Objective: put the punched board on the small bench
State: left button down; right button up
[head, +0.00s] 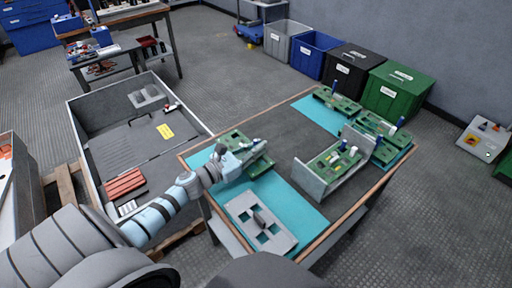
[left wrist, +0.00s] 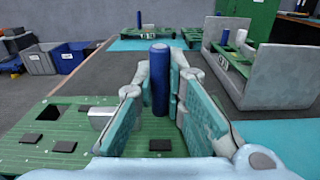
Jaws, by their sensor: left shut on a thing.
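A green board (head: 234,136) with a square hole lies at the near left of the table, partly on a teal mat. It also shows in the left wrist view (left wrist: 60,152), with dark chips and a silver block. My left gripper (head: 256,149) is over this board. In the left wrist view its fingers (left wrist: 160,92) are closed around the board's upright blue post (left wrist: 159,72). The fingers and arm hide part of the board. A small bench (head: 105,62) with items on it stands at the back left. My right gripper is not in view.
A grey plate with cutouts (head: 250,213) lies on the near teal mat (head: 298,199). A grey holder with a green board (head: 333,163) and several other boards stand to the right. Several bins (head: 398,92) line the wall. A large grey tray (head: 108,148) lies left of the table.

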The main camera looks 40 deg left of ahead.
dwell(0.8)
pick_arm(q)
jog(key=shift+f, duration=0.1)
jog(key=shift+f+b, duration=0.6)
jog(key=shift+b, duration=0.35)
dwell(0.4)
jog(key=c, duration=1.6)
grip_release()
jog(key=shift+o, duration=0.2)
jog(key=v, duration=1.2)
jog(key=shift+s, duration=0.1)
